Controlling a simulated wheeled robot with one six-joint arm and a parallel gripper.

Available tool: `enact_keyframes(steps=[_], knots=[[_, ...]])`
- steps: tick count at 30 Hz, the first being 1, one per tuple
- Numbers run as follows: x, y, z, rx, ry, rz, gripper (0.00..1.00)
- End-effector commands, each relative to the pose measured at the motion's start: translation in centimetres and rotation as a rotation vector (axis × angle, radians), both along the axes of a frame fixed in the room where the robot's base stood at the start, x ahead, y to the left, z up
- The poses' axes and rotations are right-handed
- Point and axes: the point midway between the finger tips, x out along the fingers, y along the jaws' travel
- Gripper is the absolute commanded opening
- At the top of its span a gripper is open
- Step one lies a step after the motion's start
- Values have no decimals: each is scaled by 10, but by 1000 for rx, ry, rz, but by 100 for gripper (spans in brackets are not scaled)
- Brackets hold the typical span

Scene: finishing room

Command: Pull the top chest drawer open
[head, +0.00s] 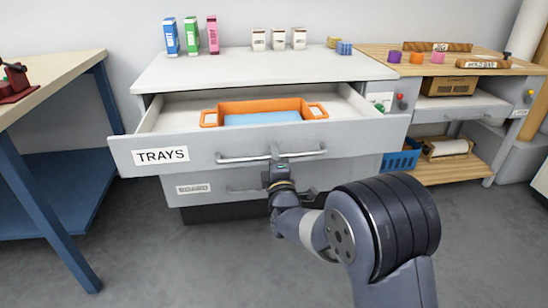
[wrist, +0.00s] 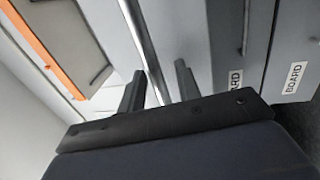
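The top chest drawer (head: 365,135), labelled TRAYS, stands well out from the grey chest (head: 265,70). An orange tray (head: 262,106) with a blue bottom lies inside it. A metal bar handle (head: 308,154) runs across the drawer front. My gripper (head: 276,156) is at the middle of this handle. In the wrist view, the bar (wrist: 145,40) passes between my two fingers (wrist: 160,85), which are apart with a visible gap beside the bar. The orange tray's edge (wrist: 42,45) also shows there. The exact fingertip contact is hidden in the head view.
The lower drawer, labelled BOARD (head: 193,189), is shut beneath. A blue-legged bench (head: 45,75) stands close on the left. A wooden-topped workbench (head: 465,60) with a blue basket (head: 400,160) below stands on the right. Small boxes (head: 190,36) stand on the chest top. Floor in front is clear.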

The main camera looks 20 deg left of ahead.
Motion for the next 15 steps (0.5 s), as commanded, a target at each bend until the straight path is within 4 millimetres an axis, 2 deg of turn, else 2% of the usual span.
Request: enact_keyframes(steps=[8, 15], knots=[[-2, -1, 0, 0, 0, 0, 32], [-25, -14, -4, -1, 2, 2, 32]])
